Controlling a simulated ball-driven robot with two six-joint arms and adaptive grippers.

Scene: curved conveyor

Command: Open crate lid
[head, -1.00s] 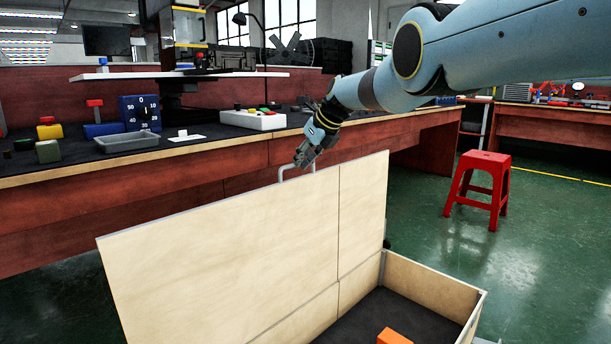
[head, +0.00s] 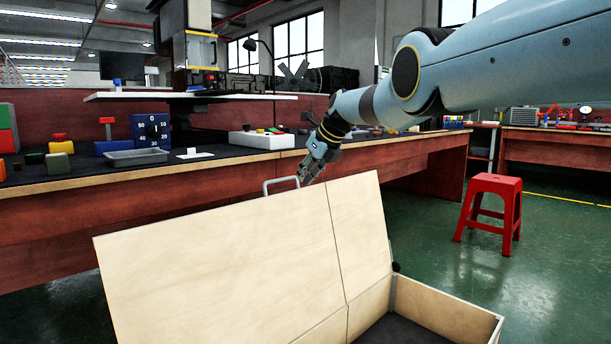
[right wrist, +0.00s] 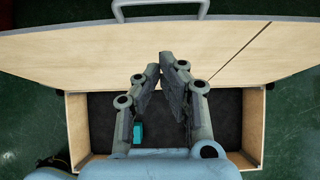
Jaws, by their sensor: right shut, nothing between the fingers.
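The pale wooden crate lid (head: 230,255) stands raised, its broad face filling the lower left of the head view. A grey handle (head: 282,181) sits on its top edge. The lid (right wrist: 60,50) and handle (right wrist: 160,8) also show at the top of the right wrist view. The open crate (head: 450,308) has a dark floor; a teal block (right wrist: 138,132) lies inside. My right gripper (head: 306,174) is shut and empty, just right of the handle and apparently apart from it. The right wrist view shows its fingers (right wrist: 160,65) over the crate. My left gripper is out of view.
A long workbench (head: 150,215) with a grey tray (head: 136,157) and several coloured parts runs behind the lid. A red stool (head: 490,205) stands on the green floor at the right. Floor around the stool is clear.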

